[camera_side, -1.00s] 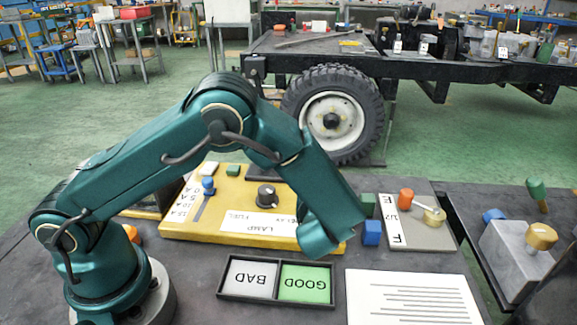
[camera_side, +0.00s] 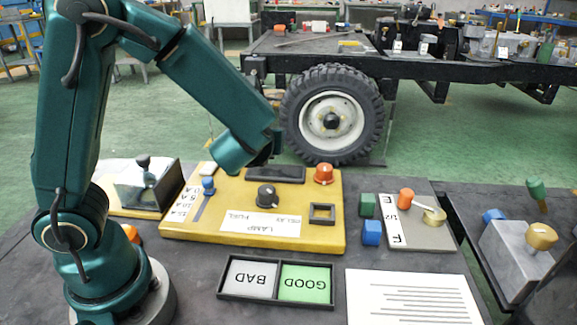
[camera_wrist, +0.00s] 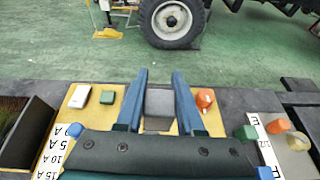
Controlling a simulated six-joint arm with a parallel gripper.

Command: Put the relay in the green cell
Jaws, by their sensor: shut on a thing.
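My gripper (camera_wrist: 160,78) is shut on the relay (camera_wrist: 159,103), a grey block between the two fingers in the wrist view. In the side view my gripper (camera_side: 264,152) is raised over the back of the yellow panel (camera_side: 190,222), and the relay cannot be made out there. A square black socket (camera_side: 322,213) on the panel's right part is empty. The green cell (camera_side: 305,283), marked GOOD, is the right half of a black two-cell tray (camera_side: 222,278) in front of the panel. The green cell is empty, and my gripper is well behind and left of it.
The grey cell (camera_side: 249,278), marked BAD, is empty too. A black knob (camera_side: 267,196) and an orange knob (camera_side: 323,173) stand up from the panel. A blue block (camera_side: 371,232) and a green block (camera_side: 367,204) stand right of it. A paper sheet (camera_side: 415,300) lies right of the tray.

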